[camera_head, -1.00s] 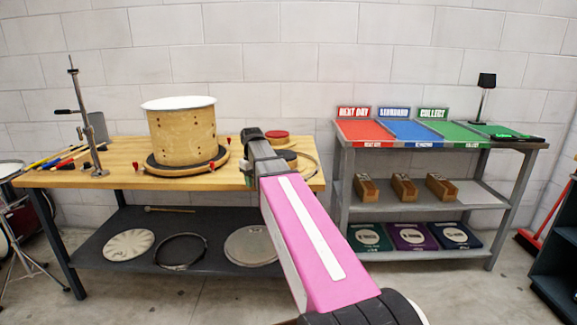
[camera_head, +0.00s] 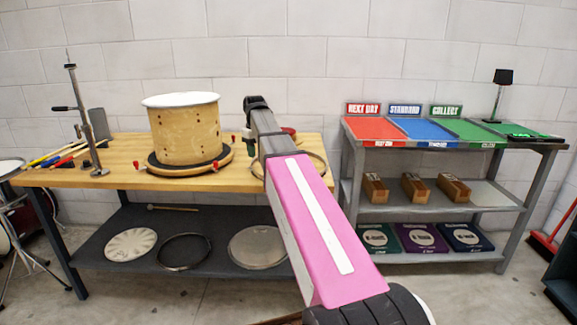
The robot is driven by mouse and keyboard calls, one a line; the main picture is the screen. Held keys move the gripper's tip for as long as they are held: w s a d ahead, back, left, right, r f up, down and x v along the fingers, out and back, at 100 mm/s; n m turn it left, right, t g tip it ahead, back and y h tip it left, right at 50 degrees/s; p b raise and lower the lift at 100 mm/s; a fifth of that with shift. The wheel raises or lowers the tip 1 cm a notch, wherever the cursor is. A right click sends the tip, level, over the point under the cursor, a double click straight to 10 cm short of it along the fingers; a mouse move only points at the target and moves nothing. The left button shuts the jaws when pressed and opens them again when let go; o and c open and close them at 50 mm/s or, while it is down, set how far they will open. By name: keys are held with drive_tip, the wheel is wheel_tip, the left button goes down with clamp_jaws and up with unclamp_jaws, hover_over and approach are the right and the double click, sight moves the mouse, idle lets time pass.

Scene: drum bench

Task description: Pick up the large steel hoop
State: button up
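A thin metal hoop (camera_head: 323,166) lies on the right end of the wooden workbench (camera_head: 225,182), partly hidden behind my arm. Another, darker ring (camera_head: 184,268) lies on the bench's lower shelf; I cannot tell for sure which of the two is the large steel hoop. My gripper (camera_head: 255,103) is the dark end of my pink arm. It shows above the bench top, to the right of the drum shell and left of the bench hoop. Its fingers are too small and too much end-on to tell whether they are open, and I see nothing held.
A wooden drum shell (camera_head: 186,133) stands on a round base beside my gripper. A metal stand (camera_head: 83,125) and several sticks are at the bench's left. Drum heads (camera_head: 131,244) lie on the lower shelf. A grey rack (camera_head: 350,195) with coloured trays stands at right.

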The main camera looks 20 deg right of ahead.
wheel_tip(320, 180, down, 4)
drive_tip(key=shift+f, duration=0.1)
drive_tip(key=shift+s+d+f, duration=0.1)
drive_tip(key=shift+f, duration=1.2)
drive_tip(key=shift+s+d+f, duration=0.1)
drive_tip(key=shift+f, duration=1.15)
clamp_jaws()
